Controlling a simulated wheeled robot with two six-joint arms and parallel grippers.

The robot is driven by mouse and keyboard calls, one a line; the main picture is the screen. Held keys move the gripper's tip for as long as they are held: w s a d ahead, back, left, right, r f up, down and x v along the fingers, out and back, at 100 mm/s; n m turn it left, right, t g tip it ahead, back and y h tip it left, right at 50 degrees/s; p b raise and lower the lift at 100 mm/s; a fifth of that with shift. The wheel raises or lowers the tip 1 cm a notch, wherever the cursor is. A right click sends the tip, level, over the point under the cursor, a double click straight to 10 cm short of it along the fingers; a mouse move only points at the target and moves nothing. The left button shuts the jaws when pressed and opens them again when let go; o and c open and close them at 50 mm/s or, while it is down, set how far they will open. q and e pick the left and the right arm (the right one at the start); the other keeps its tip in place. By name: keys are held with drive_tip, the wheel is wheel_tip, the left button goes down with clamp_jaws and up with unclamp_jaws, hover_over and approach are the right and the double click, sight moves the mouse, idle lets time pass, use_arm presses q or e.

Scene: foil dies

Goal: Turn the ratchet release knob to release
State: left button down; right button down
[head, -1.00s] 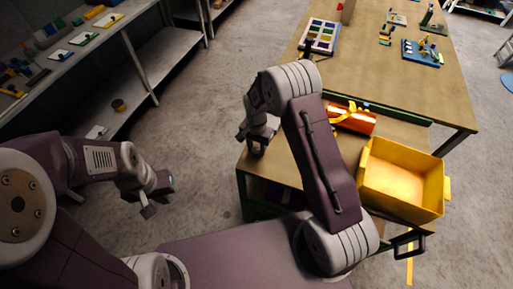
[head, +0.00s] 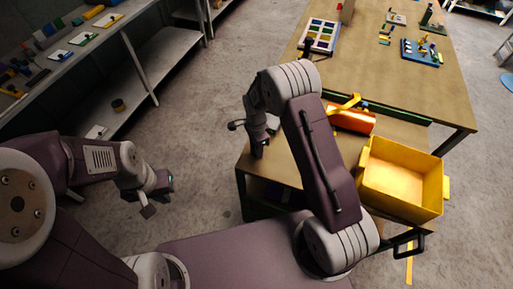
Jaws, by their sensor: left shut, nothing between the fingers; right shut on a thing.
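My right gripper (head: 260,150) points down at the near-left corner of the low wooden bench (head: 286,172). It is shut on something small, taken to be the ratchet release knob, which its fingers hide. An orange cylinder (head: 352,119) with a yellow bar (head: 345,104) across its top lies on the bench, right of my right forearm; the forearm covers its left end. My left gripper (head: 168,184) is shut and empty, over the open floor to the left, well away from the bench.
A yellow open bin (head: 398,182) stands at the bench's right side. A longer table (head: 380,75) behind holds a tray with coloured squares (head: 321,36) and a blue board (head: 421,53). A grey shelf rack (head: 140,75) stands at the left. Floor between is clear.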

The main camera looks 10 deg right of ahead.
drive_tip(key=shift+w+r, duration=0.1)
idle(0.4)
drive_tip(key=c, duration=1)
unclamp_jaws()
drive_tip(key=shift+a, duration=0.1)
drive_tip(key=shift+o, duration=0.2)
wheel_tip(320, 180, up, 9)
drive_tip(key=b, duration=0.1)
